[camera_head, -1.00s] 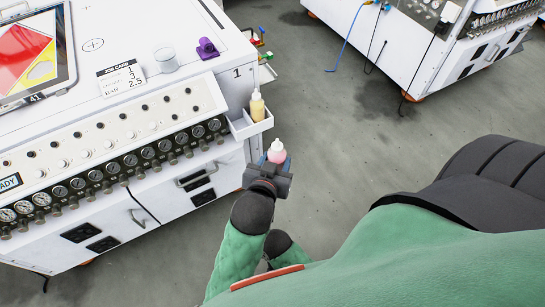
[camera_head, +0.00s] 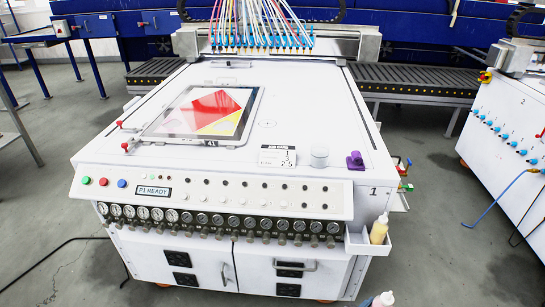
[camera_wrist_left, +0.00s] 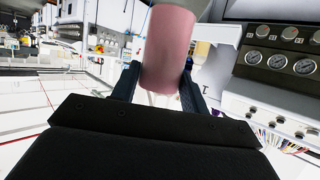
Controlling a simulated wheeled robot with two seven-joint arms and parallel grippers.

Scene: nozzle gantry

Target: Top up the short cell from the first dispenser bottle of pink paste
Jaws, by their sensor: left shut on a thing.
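The pink paste bottle (camera_wrist_left: 168,48) is upside down in the left wrist view, between the two blue fingers of my left gripper (camera_wrist_left: 160,88), which is shut on it. In the head view only the top of this bottle (camera_head: 384,299) shows at the bottom edge, in front of the machine's right corner and off the bed. The framed panel (camera_head: 158,134), marked 41, lies flat on the white bed. It has red, yellow and pale areas; I cannot tell how full any cell is. My right gripper is not in view.
A yellow bottle (camera_head: 378,230) stands in a white side holder (camera_head: 357,246). On the bed are a job card (camera_head: 277,156), a clear cup (camera_head: 319,156) and a purple block (camera_head: 355,161). The nozzle gantry (camera_head: 260,42) spans the back. Gauges line the front.

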